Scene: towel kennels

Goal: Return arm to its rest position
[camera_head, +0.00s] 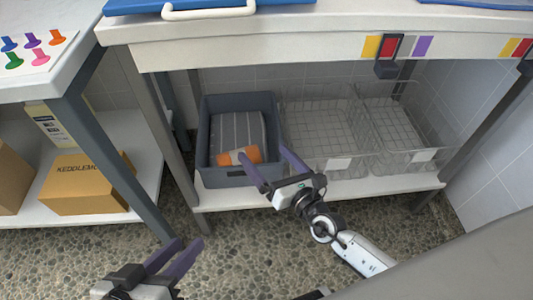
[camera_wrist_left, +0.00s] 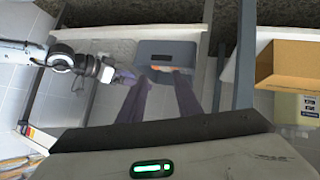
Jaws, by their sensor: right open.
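My left gripper (camera_head: 182,248) is low at the front left in the head view, above the speckled floor. Its two dark purple fingers are apart with nothing between them; they also show in the left wrist view (camera_wrist_left: 160,90). My right gripper (camera_head: 265,160) reaches up from the lower right to the front of the dark grey bin (camera_head: 207,128). Its fingers are spread, and one tip is close to an orange roll (camera_head: 226,158) with a pale band. The roll lies on a grey striped towel (camera_head: 237,126) in the bin. I cannot tell whether the fingertip touches it.
Two wire baskets (camera_head: 340,163) (camera_head: 424,155) stand right of the bin on the white lower shelf (camera_head: 310,192). A counter (camera_head: 330,40) overhangs them. At left stands a table (camera_head: 75,60) with a cardboard box (camera_head: 85,190) below. The floor (camera_head: 230,245) between is clear.

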